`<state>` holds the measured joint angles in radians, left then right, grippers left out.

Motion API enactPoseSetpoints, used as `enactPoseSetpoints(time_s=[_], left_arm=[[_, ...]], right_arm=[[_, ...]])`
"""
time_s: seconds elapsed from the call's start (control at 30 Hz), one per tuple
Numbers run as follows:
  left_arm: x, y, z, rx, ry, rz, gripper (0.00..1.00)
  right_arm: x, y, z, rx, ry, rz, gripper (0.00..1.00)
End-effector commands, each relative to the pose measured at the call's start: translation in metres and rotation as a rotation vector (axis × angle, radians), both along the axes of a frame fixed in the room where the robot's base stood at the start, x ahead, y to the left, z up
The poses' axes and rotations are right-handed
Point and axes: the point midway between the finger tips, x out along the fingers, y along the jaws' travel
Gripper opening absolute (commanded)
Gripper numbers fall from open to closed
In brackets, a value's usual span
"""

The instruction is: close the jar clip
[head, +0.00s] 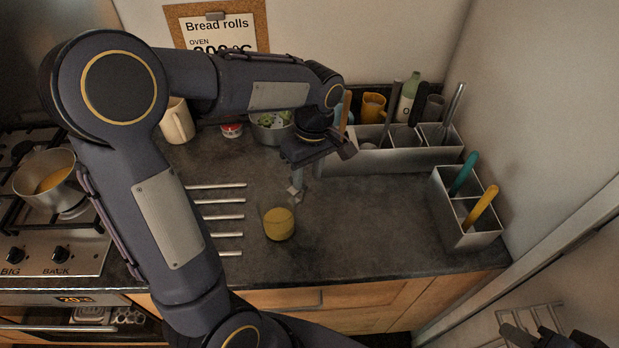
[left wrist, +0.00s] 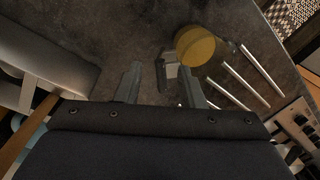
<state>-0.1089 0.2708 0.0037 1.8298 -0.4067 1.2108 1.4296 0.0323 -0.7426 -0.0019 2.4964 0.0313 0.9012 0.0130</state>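A small glass jar with yellow contents (head: 279,224) stands on the dark worktop. It shows in the left wrist view as a yellow round (left wrist: 196,46). A grey metal clip piece (head: 294,192) is behind the jar, just below my left gripper's fingers; it also shows in the left wrist view (left wrist: 170,68). Whether it touches the jar is unclear. My left gripper (left wrist: 160,72) points down, with its fingers apart; the clip piece appears near its right finger. My right gripper (head: 535,328) is partly in view at the bottom right, its finger gap unclear.
Several metal bars (head: 218,220) lie left of the jar. A grey divided holder (head: 390,160) with utensils stands behind, and a smaller holder (head: 470,238) at the right. A hob with a pan (head: 48,178) is at the left. Worktop right of the jar is clear.

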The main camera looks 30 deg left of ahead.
Motion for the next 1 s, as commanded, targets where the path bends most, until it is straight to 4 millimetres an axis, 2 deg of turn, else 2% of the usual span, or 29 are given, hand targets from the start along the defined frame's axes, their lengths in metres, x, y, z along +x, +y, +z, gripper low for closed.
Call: enactPoseSetpoints(time_s=[0.2,0.5,0.77,0.9,1.0], left_arm=[[-0.002,0.001,-0.022,0.0,0.001,0.0,0.35],[-0.002,0.001,-0.024,-0.001,0.0,0.0,0.35],[-0.002,0.001,-0.024,-0.001,0.0,0.0,0.01],[-0.002,0.001,-0.025,-0.002,-0.004,0.0,0.0],[-0.004,0.002,-0.027,-0.008,-0.031,0.0,0.0]], right_arm=[[0.0,0.0,0.003,0.0,0.0,0.0,0.34],[0.0,0.0,0.003,0.0,0.0,0.0,0.34],[0.0,0.0,0.003,0.0,0.0,0.0,0.34],[0.0,0.0,0.002,0.0,0.0,0.0,0.34],[0.0,0.0,-0.008,0.0,0.0,0.0,0.34]])
